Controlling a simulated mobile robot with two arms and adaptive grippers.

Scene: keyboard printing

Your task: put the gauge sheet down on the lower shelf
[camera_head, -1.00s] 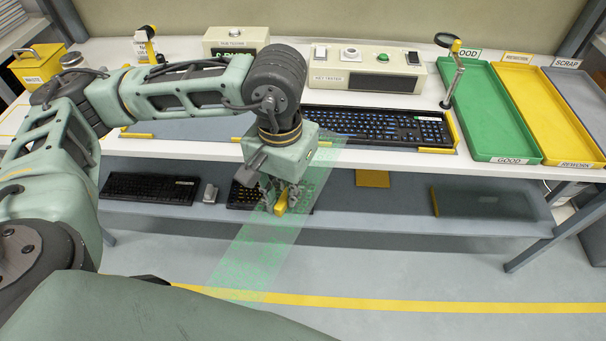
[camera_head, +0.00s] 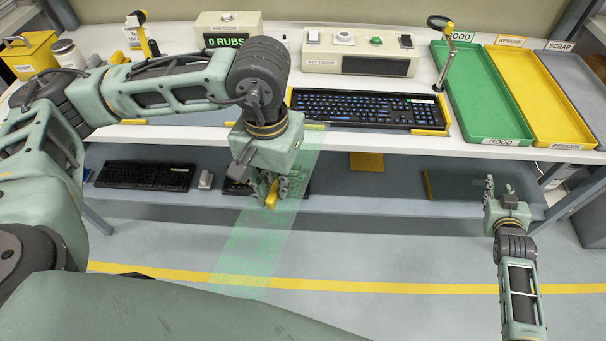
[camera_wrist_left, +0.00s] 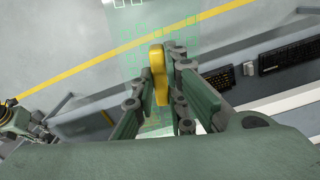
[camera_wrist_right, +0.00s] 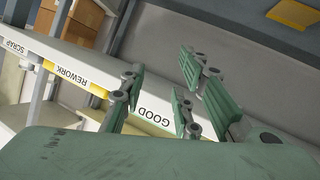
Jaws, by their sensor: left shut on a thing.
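The gauge sheet (camera_head: 248,255) is a long, see-through green sheet with a yellow grip. My left gripper (camera_head: 270,193) is shut on that grip, and the sheet hangs slanting down in front of the shelf edge. The left wrist view shows the yellow grip (camera_wrist_left: 158,75) between the fingers. The lower shelf (camera_head: 350,204) is the grey board under the worktop. My right gripper (camera_head: 502,188) is open and empty in front of the shelf's right end. Its spread fingers show in the right wrist view (camera_wrist_right: 162,85).
On the lower shelf lie a black keyboard (camera_head: 145,176), a small grey item (camera_head: 206,180), a yellow piece (camera_head: 366,162) and a dark clear panel with a yellow edge (camera_head: 428,184). Another keyboard is partly hidden behind my left gripper. The shelf middle is mostly bare. The worktop (camera_head: 480,149) overhangs above.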

